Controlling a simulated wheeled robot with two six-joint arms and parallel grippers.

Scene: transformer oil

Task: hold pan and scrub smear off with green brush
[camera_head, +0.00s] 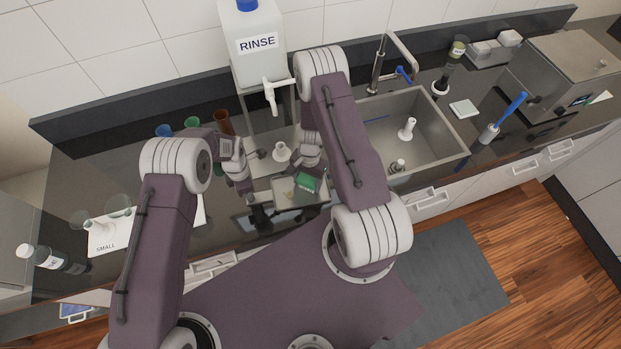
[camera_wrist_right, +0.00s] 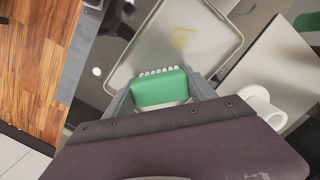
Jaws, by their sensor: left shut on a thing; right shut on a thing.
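The pan (camera_head: 291,203) is a shallow grey metal tray at the counter's front. A yellowish smear (camera_wrist_right: 182,37) shows on its floor in the right wrist view, where the pan (camera_wrist_right: 150,60) fills the upper middle. My left gripper (camera_head: 252,193) is shut at the pan's left end, on what looks like its dark handle; the exact grip is partly hidden. My right gripper (camera_head: 308,172) is shut on the green brush (camera_head: 307,182). The brush (camera_wrist_right: 160,89) has white bristles towards the pan, a little apart from the smear in the picture. Whether the bristles touch the pan is unclear.
A white funnel-like piece (camera_head: 281,153) stands just behind the pan. The RINSE tank (camera_head: 258,45) with its tap is at the back. The sink (camera_head: 440,135) is right of my right arm. Coloured cups (camera_head: 224,122) stand behind my left gripper.

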